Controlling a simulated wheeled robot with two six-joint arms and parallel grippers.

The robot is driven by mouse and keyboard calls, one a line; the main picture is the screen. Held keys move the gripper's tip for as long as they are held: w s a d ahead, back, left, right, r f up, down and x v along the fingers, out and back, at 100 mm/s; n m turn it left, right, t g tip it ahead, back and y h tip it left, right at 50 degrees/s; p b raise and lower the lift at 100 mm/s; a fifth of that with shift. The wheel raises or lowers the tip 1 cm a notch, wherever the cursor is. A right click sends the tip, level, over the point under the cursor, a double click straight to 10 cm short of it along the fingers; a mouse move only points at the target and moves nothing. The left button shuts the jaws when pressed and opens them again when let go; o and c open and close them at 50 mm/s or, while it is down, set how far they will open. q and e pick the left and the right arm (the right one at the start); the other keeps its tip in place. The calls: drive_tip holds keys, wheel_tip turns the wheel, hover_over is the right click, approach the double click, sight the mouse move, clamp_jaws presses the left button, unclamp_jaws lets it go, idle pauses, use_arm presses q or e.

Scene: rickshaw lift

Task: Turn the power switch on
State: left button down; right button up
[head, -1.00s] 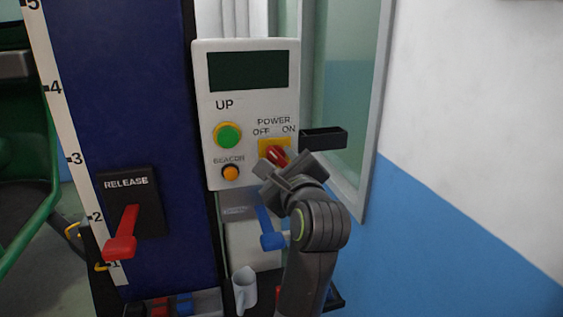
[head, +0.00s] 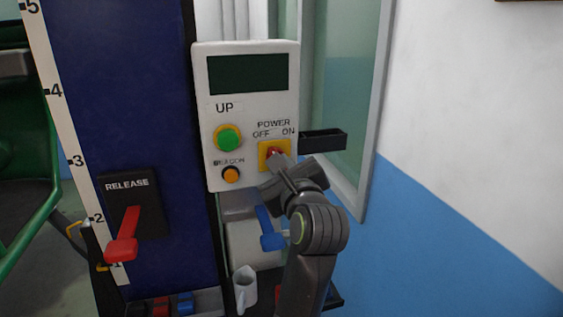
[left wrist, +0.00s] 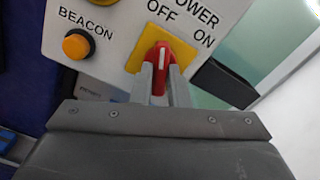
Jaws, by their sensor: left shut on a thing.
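The power switch is a red knob on a yellow plate, at the lower right of the white control panel (head: 245,95). In the left wrist view the red knob (left wrist: 161,55) has a white line that points up the picture, toward the OFF label. My left gripper (head: 277,160) reaches up to the switch from below. In the left wrist view the left gripper's fingers (left wrist: 159,80) stand on either side of the knob and are shut on it. In the head view the fingers and wrist hide much of the knob (head: 273,153). My right gripper is out of view.
A green UP button (head: 228,138) and an orange BEACON button (head: 231,174) sit left of the switch. A black bracket (head: 323,140) sticks out at right. Below are a blue lever (head: 269,229) and a light mug (head: 244,288). A red release lever (head: 124,236) is at left.

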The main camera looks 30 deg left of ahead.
use_arm(q)
drive_tip(key=shift+r+m+p, duration=0.1)
drive_tip(key=shift+m+p, duration=4.8)
drive_tip(key=shift+m, duration=1.7)
drive_tip(key=c, duration=1.4)
unclamp_jaws()
wheel_tip(320, 180, up, 10)
drive_tip(key=shift+f+b, duration=0.1)
drive_tip(key=shift+b, duration=0.5)
